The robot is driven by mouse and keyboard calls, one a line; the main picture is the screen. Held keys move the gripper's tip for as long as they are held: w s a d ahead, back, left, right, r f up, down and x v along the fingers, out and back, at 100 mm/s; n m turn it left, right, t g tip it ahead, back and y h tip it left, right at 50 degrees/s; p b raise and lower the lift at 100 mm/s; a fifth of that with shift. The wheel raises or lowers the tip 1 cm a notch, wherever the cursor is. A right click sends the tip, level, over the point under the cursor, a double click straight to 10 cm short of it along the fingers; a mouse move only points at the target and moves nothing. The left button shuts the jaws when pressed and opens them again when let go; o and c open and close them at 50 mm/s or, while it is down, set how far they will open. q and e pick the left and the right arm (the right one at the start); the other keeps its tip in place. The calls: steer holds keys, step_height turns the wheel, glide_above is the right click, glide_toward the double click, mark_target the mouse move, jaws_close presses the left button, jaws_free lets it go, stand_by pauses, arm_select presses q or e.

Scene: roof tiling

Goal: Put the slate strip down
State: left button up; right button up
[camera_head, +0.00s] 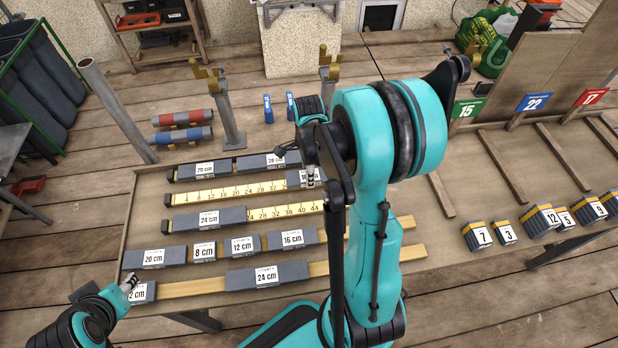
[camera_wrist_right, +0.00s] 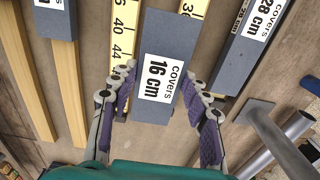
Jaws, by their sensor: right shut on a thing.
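A dark grey slate strip labelled 16 cm (camera_wrist_right: 150,95) is held between the fingers of my right gripper (camera_wrist_right: 162,112) in the right wrist view. In the head view its end shows beside my right gripper (camera_head: 310,178), near the right part of the second ruled batten (camera_head: 235,191). My right arm hides part of it, and I cannot tell if it touches the batten. My left gripper (camera_head: 129,283) is at the front left, by a strip (camera_head: 148,292) whose label is partly covered. Whether its fingers are open is unclear.
The top row holds a 20 cm strip (camera_head: 205,170) and a 28 cm strip (camera_head: 265,163). A 24 cm strip (camera_head: 208,219) lies on the third row, several strips on the fourth, and another 24 cm strip (camera_head: 267,275) on the front batten. Metal posts (camera_head: 228,118) stand behind.

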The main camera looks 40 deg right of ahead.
steer(key=shift+w+d+f+b, duration=0.3)
steer(key=shift+w+d+f, duration=0.8)
steer(key=shift+w, duration=0.1)
step_height(320, 180, down, 4)
steer(key=shift+b, duration=0.9)
steer(key=shift+r, duration=0.1)
steer(key=o, duration=0.9)
steer(key=shift+f, duration=0.2)
steer(key=o, duration=0.4)
steer(key=shift+r, duration=0.15)
